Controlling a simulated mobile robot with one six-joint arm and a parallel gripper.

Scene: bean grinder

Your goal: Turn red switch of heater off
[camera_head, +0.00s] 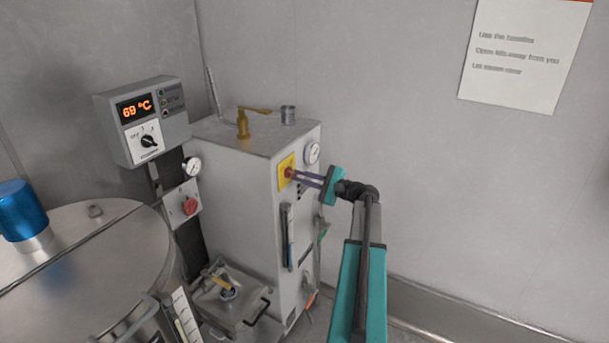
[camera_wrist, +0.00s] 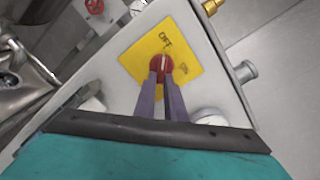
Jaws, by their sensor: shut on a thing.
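The heater (camera_head: 235,175) is a grey metal box against the wall in the head view. Its red switch (camera_wrist: 160,66) is a round knob on a yellow plate (camera_wrist: 186,58) marked with text, partly legible in the wrist view. The yellow plate (camera_head: 284,168) also shows on the right-hand face of the heater in the head view. My gripper (camera_wrist: 163,80) has its purple fingers shut on the red switch, one on each side. My gripper (camera_head: 296,175) also shows reaching the switch from the right in the head view. A white line on the knob points roughly up-down in the wrist view.
A control box (camera_head: 143,120) reading 69 °C is on the left, above a red knob (camera_head: 190,205). A large metal vessel (camera_head: 95,265) stands at left.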

